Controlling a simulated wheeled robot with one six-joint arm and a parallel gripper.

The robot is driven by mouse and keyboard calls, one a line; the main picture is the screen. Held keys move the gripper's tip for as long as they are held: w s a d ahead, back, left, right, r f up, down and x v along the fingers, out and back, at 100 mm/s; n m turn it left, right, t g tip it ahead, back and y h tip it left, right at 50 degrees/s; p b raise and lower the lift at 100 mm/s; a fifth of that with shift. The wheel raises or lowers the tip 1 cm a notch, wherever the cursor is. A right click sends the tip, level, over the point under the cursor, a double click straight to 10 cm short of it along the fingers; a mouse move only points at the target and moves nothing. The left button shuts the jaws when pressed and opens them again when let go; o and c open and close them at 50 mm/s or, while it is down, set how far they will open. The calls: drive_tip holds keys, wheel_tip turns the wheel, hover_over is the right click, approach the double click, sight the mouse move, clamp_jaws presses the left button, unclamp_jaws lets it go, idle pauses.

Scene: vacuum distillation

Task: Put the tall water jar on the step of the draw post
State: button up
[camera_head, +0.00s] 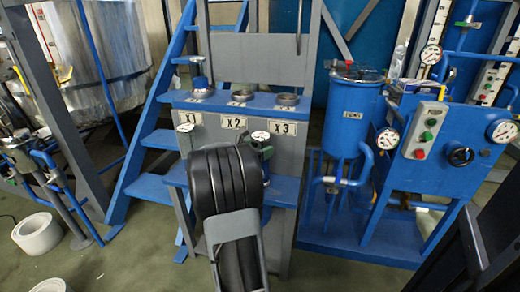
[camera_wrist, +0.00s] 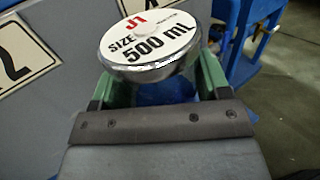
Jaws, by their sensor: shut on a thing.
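A jar (camera_wrist: 148,45) with a white lid reading "J1 SIZE 500 mL" is between the green fingers of my gripper (camera_wrist: 156,88) in the wrist view. The gripper is shut on it; bluish colour shows below its metal rim. In the head view its white lid (camera_head: 261,136) shows just beyond my arm, over the right part of the step. The grey draw post (camera_head: 288,158) carries labels X1, X2 and X3. Its blue step (camera_head: 283,191) is partly hidden by my arm. Whether the jar's base touches the step cannot be told.
The post's upper blue shelf (camera_head: 222,100) has ring seats and a small vessel (camera_head: 199,82) above X1. Another white disc (camera_head: 186,128) is at the left, its body unclear. A blue tank (camera_head: 352,118) and gauge panel (camera_head: 428,130) stand right, blue stairs (camera_head: 150,160) left.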

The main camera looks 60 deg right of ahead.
drive_tip(key=o, duration=1.8)
drive_tip(key=shift+f, duration=0.1)
drive_tip(key=shift+c, duration=0.2)
